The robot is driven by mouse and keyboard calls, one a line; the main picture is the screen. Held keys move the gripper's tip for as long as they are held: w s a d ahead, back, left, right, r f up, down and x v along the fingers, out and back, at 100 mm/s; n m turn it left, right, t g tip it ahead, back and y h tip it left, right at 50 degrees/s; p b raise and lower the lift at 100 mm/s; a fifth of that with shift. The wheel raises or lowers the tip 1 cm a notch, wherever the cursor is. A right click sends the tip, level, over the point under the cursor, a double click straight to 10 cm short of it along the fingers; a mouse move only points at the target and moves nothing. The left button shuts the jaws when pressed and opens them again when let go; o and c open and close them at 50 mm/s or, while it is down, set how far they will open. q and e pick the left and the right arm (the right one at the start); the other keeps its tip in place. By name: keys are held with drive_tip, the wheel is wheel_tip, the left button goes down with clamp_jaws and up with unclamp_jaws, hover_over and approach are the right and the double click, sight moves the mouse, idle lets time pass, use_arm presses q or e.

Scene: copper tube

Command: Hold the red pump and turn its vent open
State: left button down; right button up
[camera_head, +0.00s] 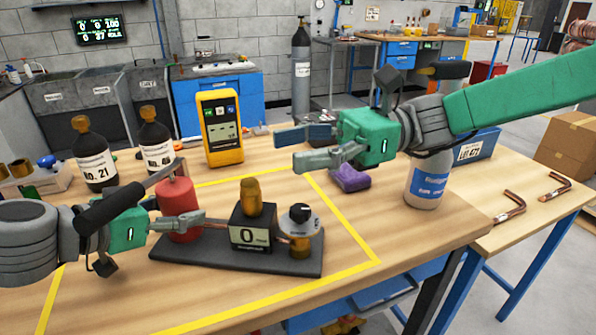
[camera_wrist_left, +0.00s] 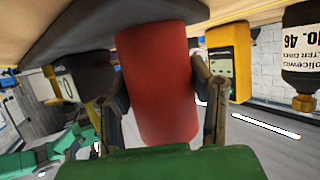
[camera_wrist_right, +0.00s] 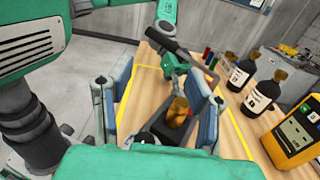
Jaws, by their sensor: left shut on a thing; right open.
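The red pump (camera_head: 178,205) is a red cylinder at the left end of a dark base plate (camera_head: 230,262) on the table. My left gripper (camera_head: 192,222) is shut around it; in the left wrist view the fingers press on both sides of the red cylinder (camera_wrist_left: 158,85). On the same base stand a black block with a "0" display (camera_head: 250,234) and brass top, and a brass fitting with a round dial and black knob (camera_head: 299,220) at the right end. My right gripper (camera_head: 300,147) is open and empty, above and behind the base. Which part is the vent I cannot tell.
A yellow meter (camera_head: 220,130) and two dark bottles (camera_head: 94,158) stand behind the pump.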

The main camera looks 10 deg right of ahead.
idle(0.3)
use_arm(q)
drive_tip(key=c, duration=0.6)
unclamp_jaws()
drive_tip(key=shift+c, duration=0.2)
drive_tip(key=shift+s+a, duration=0.1)
